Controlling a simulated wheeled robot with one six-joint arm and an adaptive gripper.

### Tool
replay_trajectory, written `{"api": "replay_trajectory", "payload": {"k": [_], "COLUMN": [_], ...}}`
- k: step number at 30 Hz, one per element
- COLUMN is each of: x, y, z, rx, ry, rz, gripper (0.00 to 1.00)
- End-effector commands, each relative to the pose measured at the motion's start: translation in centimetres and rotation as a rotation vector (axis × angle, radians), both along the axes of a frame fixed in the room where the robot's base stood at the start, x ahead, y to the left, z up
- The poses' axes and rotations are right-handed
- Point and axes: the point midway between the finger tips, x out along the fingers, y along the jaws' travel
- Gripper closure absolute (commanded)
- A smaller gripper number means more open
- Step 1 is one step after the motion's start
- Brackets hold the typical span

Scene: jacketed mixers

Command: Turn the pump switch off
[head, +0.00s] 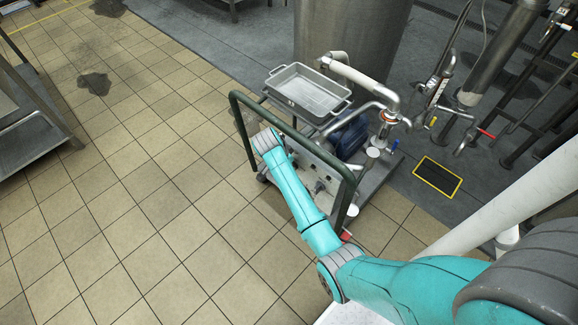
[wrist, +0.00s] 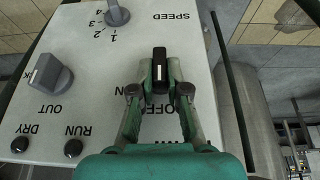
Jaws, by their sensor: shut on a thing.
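The pump cart's sloped control panel (head: 318,172) shows in the head view, partly behind my arm. In the wrist view the panel (wrist: 85,100) fills the left and middle, its lettering upside down. A black switch knob (wrist: 160,56) with a pale line stands between my fingertips, its long side up and down in the picture. My gripper (wrist: 160,76) is shut on this knob. The word OFF shows just below it, between the fingers. Other lettering near it is partly hidden by my gripper. In the head view my gripper is too hidden to make out.
A grey SPEED knob (wrist: 117,12), another grey knob (wrist: 50,75) and dark buttons marked RUN (wrist: 73,148) and DRY (wrist: 20,144) share the panel. A green rail (head: 290,128) frames the cart. A metal tray (head: 308,92) sits behind. Tiled floor at left is open.

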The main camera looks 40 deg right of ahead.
Motion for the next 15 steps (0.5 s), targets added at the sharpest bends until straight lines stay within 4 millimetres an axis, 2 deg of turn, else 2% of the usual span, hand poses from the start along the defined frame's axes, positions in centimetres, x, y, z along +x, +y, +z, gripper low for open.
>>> {"api": "replay_trajectory", "payload": {"k": [8,9,11,15], "x": [-0.08,-0.08,-0.06,-0.04], "y": [0.08,0.08,0.08,0.05], "z": [-0.15,-0.15,-0.14,-0.10], "rx": [0.002,0.002,0.002,0.001], "ry": [0.002,0.002,0.002,0.001], "rz": [0.002,0.002,0.002,0.002], "gripper": [1.00,0.76,0.61,0.60]}}
